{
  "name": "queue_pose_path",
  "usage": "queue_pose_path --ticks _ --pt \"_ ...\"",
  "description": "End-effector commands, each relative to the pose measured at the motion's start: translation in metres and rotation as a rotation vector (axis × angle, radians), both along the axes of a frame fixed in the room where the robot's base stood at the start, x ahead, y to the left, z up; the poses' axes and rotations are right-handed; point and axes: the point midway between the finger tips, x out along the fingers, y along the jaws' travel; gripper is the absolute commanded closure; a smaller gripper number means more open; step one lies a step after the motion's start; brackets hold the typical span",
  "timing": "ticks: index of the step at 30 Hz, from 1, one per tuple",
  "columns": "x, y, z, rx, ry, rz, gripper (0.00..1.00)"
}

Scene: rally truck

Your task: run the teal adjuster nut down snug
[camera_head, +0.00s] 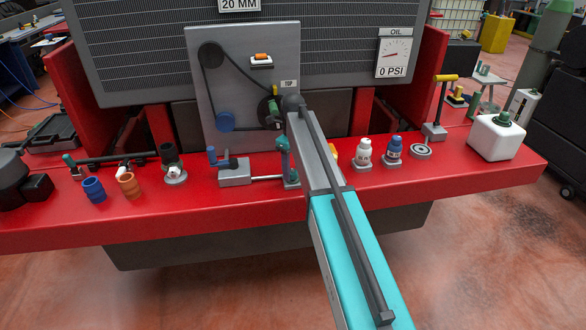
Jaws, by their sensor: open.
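My gripper (277,116) is at the far end of my arm, in front of the upright grey panel (232,92) and close to the dark lower-right pulley area of the belt. It is open. Its fingers are small and dark, and partly lost against the pulley. A small green-teal piece (273,106) shows there, and I cannot tell whether it is the adjuster nut or whether the fingers are around it. A larger dark-teal upright piece (284,146) stands lower on the red bench, at the end of a thin rod. My forearm hides what is right of it.
The red bench (450,183) holds a grey block with a blue handle (234,172), blue and orange rings (94,189), white and blue bottles (363,152), and a white jug (497,137). A blue pulley (225,122) and belt are on the panel. The bench front is mostly clear.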

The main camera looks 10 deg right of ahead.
Motion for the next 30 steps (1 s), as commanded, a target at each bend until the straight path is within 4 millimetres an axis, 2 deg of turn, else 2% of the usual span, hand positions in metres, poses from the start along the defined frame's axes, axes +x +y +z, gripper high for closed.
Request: queue_pose_path --ticks 8,30 --pt "0.001 0.000 0.023 0.000 -0.001 0.000 0.50" --pt "0.002 0.000 0.120 0.000 -0.004 0.000 0.50"
